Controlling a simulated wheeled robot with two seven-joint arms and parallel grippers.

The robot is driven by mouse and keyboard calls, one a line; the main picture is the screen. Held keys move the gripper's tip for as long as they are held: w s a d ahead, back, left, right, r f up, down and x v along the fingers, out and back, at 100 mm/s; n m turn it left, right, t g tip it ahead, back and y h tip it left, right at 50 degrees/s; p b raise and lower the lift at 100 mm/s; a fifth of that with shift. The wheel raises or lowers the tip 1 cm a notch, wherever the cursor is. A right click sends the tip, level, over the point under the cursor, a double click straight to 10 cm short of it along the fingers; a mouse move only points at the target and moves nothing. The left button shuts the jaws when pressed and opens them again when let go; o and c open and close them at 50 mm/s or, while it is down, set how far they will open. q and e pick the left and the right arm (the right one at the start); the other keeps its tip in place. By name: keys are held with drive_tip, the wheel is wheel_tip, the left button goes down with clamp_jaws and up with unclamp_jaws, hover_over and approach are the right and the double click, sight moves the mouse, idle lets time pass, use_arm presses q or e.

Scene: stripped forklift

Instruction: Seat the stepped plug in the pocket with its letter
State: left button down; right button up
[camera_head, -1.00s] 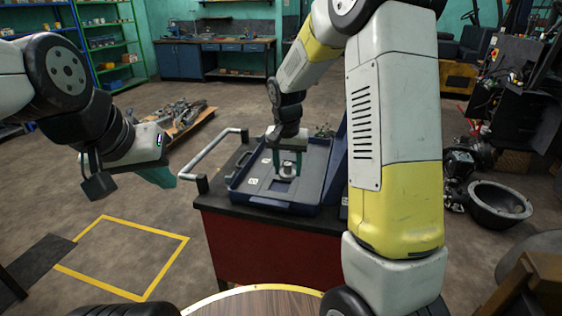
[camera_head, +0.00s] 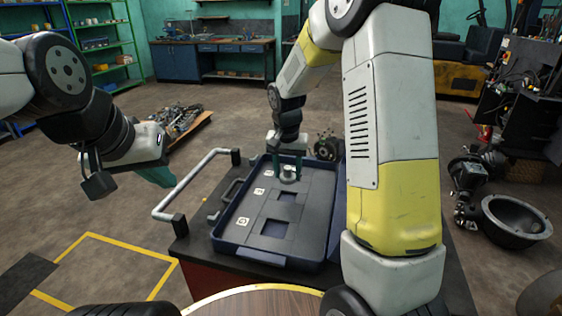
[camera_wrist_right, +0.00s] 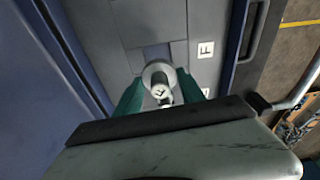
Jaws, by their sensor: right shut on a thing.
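The stepped plug (camera_head: 289,172) is a pale grey round piece, held between the teal fingers of my right gripper (camera_head: 288,168) over the far part of the blue tray (camera_head: 225,232). The right wrist view shows the plug (camera_wrist_right: 160,82) from above with a dark letter that I cannot read surely. A square pocket (camera_wrist_right: 157,54) shows just beyond it, beside a white label reading F (camera_wrist_right: 206,49). In the head view two square pockets, a near one (camera_head: 277,229) and a middle one (camera_head: 287,198), are empty. Whether the plug touches the tray is unclear. My left gripper (camera_head: 155,175) hangs empty, left of the cart.
The tray lies on a dark-topped cart with a grey push handle (camera_head: 186,184). A flanged metal part (camera_head: 326,147) is behind the tray. A large metal bowl-like housing (camera_head: 516,219) is on the floor at right.

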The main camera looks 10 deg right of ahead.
hover_over(289, 199)
drive_tip(key=shift+s+a+f, duration=0.1)
drive_tip(key=shift+a+f, duration=0.05)
drive_tip(key=shift+f, duration=1.3)
drive_tip(key=shift+a+f, duration=0.15)
drive_tip(key=shift+f, duration=1.25)
drive_tip(key=shift+f, duration=0.45)
drive_tip(key=shift+s+f, duration=0.25)
drive_tip(key=shift+f, duration=0.25)
drive_tip(key=o, duration=1.6)
drive_tip(key=shift+c, duration=0.2)
drive_tip(key=shift+d, duration=0.2)
drive_tip(key=r, duration=0.5)
drive_tip(key=a+r, duration=0.1)
drive_tip(key=r, duration=0.2)
drive_tip(key=shift+s+a+r, duration=0.1)
drive_tip(key=shift+s+r, duration=0.2)
drive_tip(key=shift+r, duration=0.05)
